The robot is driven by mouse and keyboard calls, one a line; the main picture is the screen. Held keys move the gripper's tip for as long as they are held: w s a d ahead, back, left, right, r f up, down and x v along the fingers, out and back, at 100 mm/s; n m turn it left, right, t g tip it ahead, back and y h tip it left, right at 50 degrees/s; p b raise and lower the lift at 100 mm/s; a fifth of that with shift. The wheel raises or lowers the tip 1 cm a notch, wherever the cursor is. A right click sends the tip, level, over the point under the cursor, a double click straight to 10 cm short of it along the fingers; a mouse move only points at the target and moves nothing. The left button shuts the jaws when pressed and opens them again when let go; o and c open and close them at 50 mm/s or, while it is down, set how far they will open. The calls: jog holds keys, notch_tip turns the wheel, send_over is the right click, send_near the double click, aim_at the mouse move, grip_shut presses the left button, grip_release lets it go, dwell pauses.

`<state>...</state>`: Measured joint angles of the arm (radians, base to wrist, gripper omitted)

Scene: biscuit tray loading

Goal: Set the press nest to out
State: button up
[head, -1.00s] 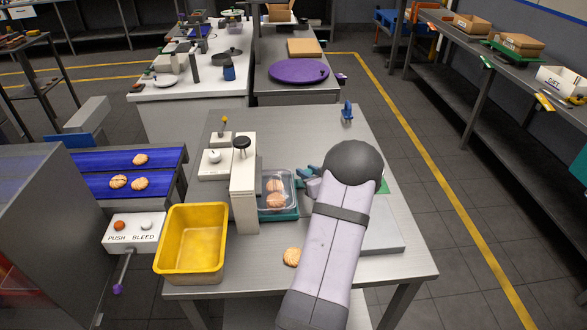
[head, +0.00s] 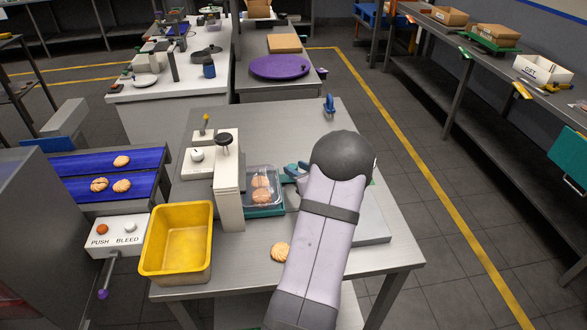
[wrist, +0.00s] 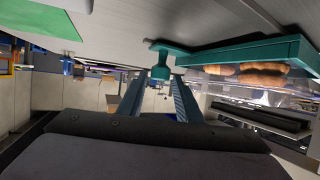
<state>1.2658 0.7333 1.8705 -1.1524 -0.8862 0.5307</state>
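The teal press nest (head: 266,211) sits on the steel table, just right of the white press column (head: 229,195). A clear tray (head: 274,181) with biscuits in it rests in the nest. In the wrist view the nest (wrist: 240,53) is at upper right, with its T-shaped teal handle (wrist: 160,64) sticking out toward my gripper. My gripper (wrist: 159,86) is open, its two blue fingers apart, with the handle between or just beyond the tips; contact is not clear. In the head view my gripper (head: 296,171) is at the nest's right side, partly hidden by my arm.
A yellow bin (head: 177,270) stands at the table's front left. A loose biscuit (head: 281,252) lies in front of the nest. A grey slab (head: 372,225) lies right of my arm. A blue conveyor (head: 70,163) with biscuits is at left. The table's back is mostly clear.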

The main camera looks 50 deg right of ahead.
jog(key=shift+v, duration=2.1)
jog(key=shift+b, duration=0.3)
